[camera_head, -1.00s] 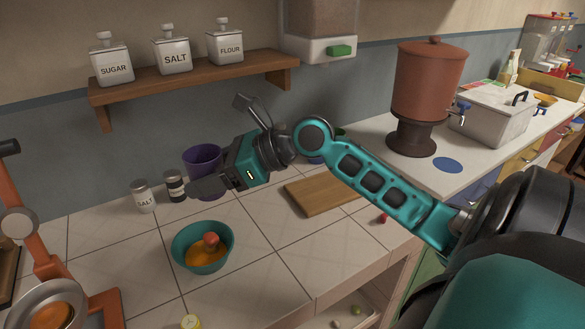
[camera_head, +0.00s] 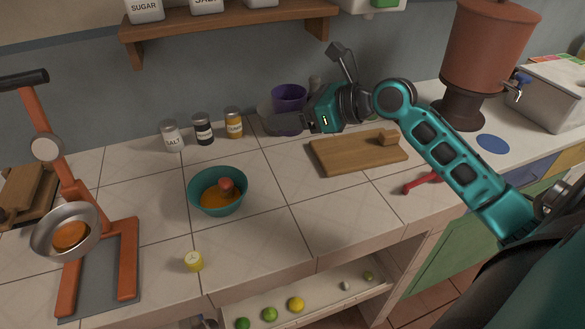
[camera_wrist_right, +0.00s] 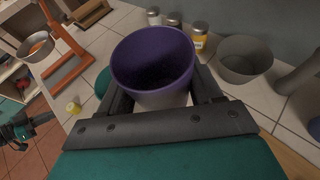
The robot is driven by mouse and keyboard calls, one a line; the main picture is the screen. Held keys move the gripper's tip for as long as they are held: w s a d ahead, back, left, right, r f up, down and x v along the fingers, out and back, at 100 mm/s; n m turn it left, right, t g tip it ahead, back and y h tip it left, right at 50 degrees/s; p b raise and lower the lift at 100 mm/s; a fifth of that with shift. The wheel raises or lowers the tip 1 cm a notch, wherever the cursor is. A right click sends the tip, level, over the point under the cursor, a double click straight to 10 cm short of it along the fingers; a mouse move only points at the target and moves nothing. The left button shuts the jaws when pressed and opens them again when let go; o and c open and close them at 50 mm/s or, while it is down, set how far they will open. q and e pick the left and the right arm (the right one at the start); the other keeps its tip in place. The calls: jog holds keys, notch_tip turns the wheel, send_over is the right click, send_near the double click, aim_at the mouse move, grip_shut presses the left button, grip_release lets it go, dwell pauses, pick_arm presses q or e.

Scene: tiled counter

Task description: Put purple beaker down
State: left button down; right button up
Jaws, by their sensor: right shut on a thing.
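The purple beaker (camera_head: 289,91) is at the back of the tiled counter in the head view, open end up, its lower part hidden by my gripper. My right gripper (camera_head: 280,121) is shut on it, with a finger on either side in the right wrist view, where the beaker (camera_wrist_right: 153,62) fills the middle. I cannot tell whether its base touches the counter. A teal and dark part that looks like my left gripper (camera_wrist_right: 20,128) shows small at the left edge of the right wrist view; its jaws are unclear.
A salt shaker (camera_head: 172,137), a dark shaker (camera_head: 203,130) and an orange jar (camera_head: 234,123) stand left of the beaker. A teal bowl (camera_head: 206,206) is in front, a cutting board (camera_head: 335,157) to the right. Tiles between are clear.

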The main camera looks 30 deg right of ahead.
send_over(291, 180)
notch_tip(291, 180, down, 10)
jog(key=shift+r+b, duration=0.25)
jog(key=shift+b, duration=0.2)
notch_tip(291, 180, down, 4)
jog(key=shift+f+b, duration=0.1)
jog(key=shift+b, duration=0.55)
jog(key=shift+f, duration=0.15)
jog(key=shift+f, duration=0.1)
jog(key=o, duration=1.4)
jog(key=shift+c, duration=0.2)
jog(key=shift+s, duration=0.1)
jog(key=p+v, duration=0.1)
jog(key=v, duration=1.1)
